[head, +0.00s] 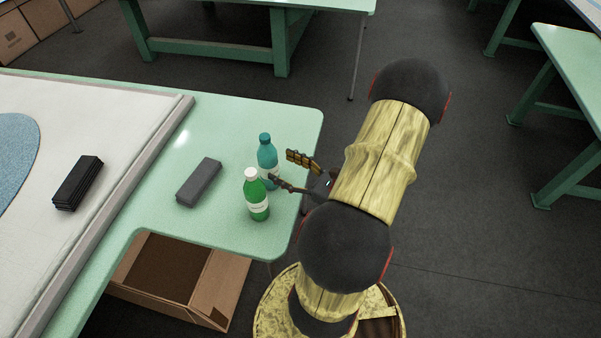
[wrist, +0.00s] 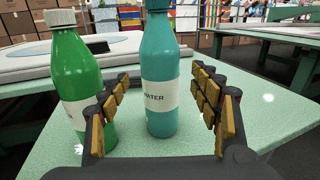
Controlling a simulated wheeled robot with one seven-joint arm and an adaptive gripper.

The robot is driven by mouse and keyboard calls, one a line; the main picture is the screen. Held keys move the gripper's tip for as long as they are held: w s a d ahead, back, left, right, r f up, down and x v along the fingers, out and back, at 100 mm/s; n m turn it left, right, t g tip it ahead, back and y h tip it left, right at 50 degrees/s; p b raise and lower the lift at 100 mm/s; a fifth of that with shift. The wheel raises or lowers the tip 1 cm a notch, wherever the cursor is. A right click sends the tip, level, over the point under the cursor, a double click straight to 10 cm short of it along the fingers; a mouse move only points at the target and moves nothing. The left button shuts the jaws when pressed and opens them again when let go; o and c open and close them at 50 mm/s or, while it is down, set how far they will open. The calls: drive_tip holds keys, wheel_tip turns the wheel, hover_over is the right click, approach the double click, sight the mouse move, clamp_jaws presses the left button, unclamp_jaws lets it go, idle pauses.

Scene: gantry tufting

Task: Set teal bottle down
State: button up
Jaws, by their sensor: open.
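The teal bottle (head: 267,155) stands upright on the green table (head: 225,125), near its right end. In the wrist view the teal bottle (wrist: 160,75) has a white label reading "WATER" and its base rests on the tabletop. My gripper (head: 283,169) is open at the table's right edge, pointing left. In the wrist view my gripper (wrist: 165,115) has one finger on each side of the teal bottle, with a visible gap on both sides. In the head view the green bottle partly hides the teal bottle's lower part.
A green bottle (head: 256,197) with a white cap stands close in front of the teal bottle, next to my left finger in the wrist view. A grey block (head: 199,182) lies to the left. A cardboard box (head: 180,278) sits below the table. The tabletop behind the bottles is clear.

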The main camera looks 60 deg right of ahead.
drive_tip(key=shift+s+p, duration=0.45)
drive_tip(key=shift+s, duration=2.45)
drive_tip(key=shift+a, duration=0.1)
